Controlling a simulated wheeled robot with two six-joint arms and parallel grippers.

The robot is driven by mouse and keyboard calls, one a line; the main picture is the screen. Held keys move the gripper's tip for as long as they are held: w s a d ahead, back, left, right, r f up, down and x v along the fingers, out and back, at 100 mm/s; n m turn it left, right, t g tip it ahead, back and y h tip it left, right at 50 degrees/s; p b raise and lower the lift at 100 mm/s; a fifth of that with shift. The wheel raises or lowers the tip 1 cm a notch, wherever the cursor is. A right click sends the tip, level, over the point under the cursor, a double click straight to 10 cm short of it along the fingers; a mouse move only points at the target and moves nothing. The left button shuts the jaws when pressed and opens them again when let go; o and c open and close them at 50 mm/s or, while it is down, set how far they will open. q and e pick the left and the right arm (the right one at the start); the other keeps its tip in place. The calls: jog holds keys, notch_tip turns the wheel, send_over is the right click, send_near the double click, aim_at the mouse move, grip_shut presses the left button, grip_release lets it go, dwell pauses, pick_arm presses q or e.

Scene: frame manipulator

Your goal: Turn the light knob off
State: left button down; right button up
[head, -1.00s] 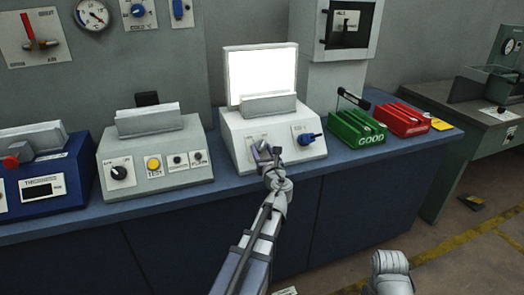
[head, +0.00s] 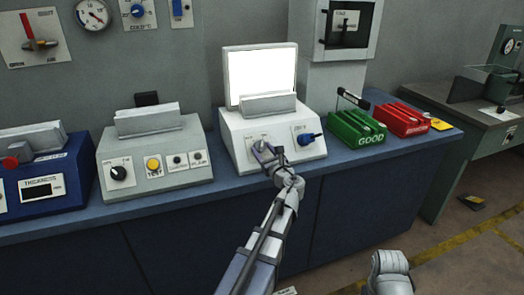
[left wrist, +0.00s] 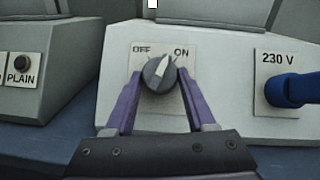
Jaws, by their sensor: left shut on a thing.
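The light knob (left wrist: 159,73) is a dark round dial with a pale pointer, on a white plate marked OFF at left and ON at right. Its pointer tilts up and to the right, toward ON. My left gripper (left wrist: 158,88) is shut on the knob, one purple finger on each side. In the head view my left gripper (head: 262,151) is at the front of the white light box (head: 234,147) and hides most of the knob. The light panel (head: 262,75) above glows white.
A blue 230 V plug (head: 308,138) sits right of the knob. A green GOOD tray (head: 357,129) and a red tray (head: 402,119) stand farther right on the blue bench. A grey test box (head: 157,160) stands to the left.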

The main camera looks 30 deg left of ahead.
pick_arm(q)
jog(key=n+g, duration=0.1)
jog(key=n, duration=0.1)
jog(key=n+g+y, duration=0.1)
jog(key=n, duration=0.1)
jog(key=shift+w+d+r+p, duration=0.15)
jog(key=shift+w+r+p, duration=0.05)
jog(key=shift+w+p, duration=0.2)
jog(key=n+g, duration=0.1)
jog(key=n+g+p, duration=0.1)
jog(key=n, duration=0.1)
jog(key=shift+w+r+n+g+y, duration=0.15)
jog(key=shift+n+g+y, duration=0.15)
jog(key=n+g+p, duration=0.3)
jog(key=n, duration=0.1)
jog(key=shift+w+d+r+n, duration=0.1)
jog(key=shift+n, duration=0.3)
jog(key=shift+n+g+h+p, duration=0.5)
jog(key=shift+n, duration=0.4)
jog(key=shift+c, duration=1.2)
grip_release()
jog(key=p+v, duration=0.2)
jog(key=v, duration=0.5)
jog(key=shift+d, duration=0.4)
